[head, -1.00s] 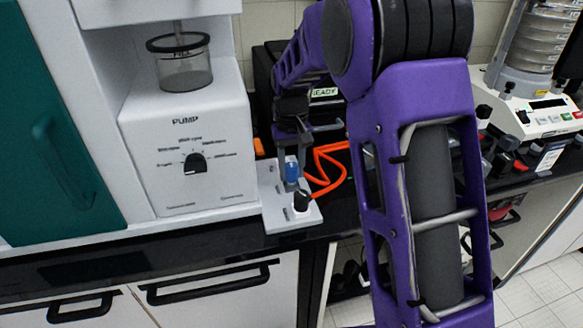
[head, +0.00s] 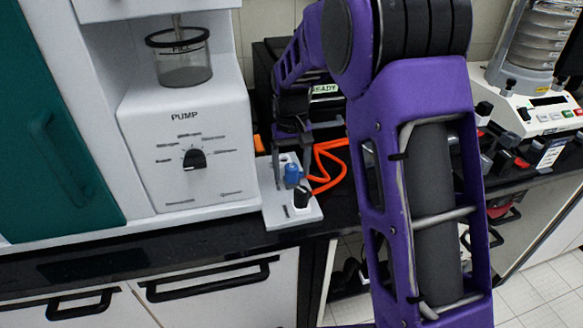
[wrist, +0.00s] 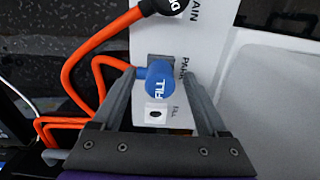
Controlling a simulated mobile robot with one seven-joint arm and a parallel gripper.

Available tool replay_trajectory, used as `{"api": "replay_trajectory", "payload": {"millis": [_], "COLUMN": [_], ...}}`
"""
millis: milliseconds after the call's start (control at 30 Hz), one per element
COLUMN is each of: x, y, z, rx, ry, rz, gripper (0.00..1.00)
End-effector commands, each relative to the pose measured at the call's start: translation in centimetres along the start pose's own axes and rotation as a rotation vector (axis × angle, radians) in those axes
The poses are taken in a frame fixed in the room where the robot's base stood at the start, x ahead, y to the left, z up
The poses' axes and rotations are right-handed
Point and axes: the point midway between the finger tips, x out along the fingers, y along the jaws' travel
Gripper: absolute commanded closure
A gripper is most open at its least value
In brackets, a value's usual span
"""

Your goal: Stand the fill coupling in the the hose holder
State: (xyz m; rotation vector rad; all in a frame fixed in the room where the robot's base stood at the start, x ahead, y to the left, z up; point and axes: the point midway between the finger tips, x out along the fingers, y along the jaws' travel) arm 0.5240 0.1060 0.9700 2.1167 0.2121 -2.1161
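The blue fill coupling (head: 292,174), marked FILL, stands on the white hose holder plate (head: 283,220), with an orange hose at its side. In the wrist view the coupling (wrist: 158,82) is over a grey square seat beside the word PARK. How deep it sits is hidden. A small white block with a dark hole (wrist: 156,114) shows nearer me, by the FILL lettering. My gripper (head: 292,168) is around the coupling, its fingers spread. In the wrist view my gripper (wrist: 159,80) shows gaps beside the blue body; contact at the hose side is unclear.
A black coupling (head: 302,196) stands at the plate's front, by the DRAIN lettering. Orange hose (head: 325,165) loops to the right of the plate. The white pump (head: 190,150) stands close on the left. A dark box with a READY display is behind.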

Motion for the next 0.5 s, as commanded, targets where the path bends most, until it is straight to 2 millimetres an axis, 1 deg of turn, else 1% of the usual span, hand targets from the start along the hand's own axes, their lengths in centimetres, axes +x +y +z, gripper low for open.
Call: {"api": "replay_trajectory", "payload": {"millis": [167, 267, 367, 467, 500], "x": [0.0, -0.3, -1.5, -3.4, -4.3], "y": [0.0, 0.0, 0.0, 0.0, 0.0], "z": [0.0, 0.0, -0.1, -0.1, -0.1], "rx": [0.000, 0.000, 0.000, 0.000, 0.000], "ry": [-0.001, 0.000, 0.004, 0.005, 0.005], "rz": [0.000, 0.000, 0.000, 0.000, -0.001], "gripper": [0.24, 0.24, 0.24, 0.24, 0.24]}}
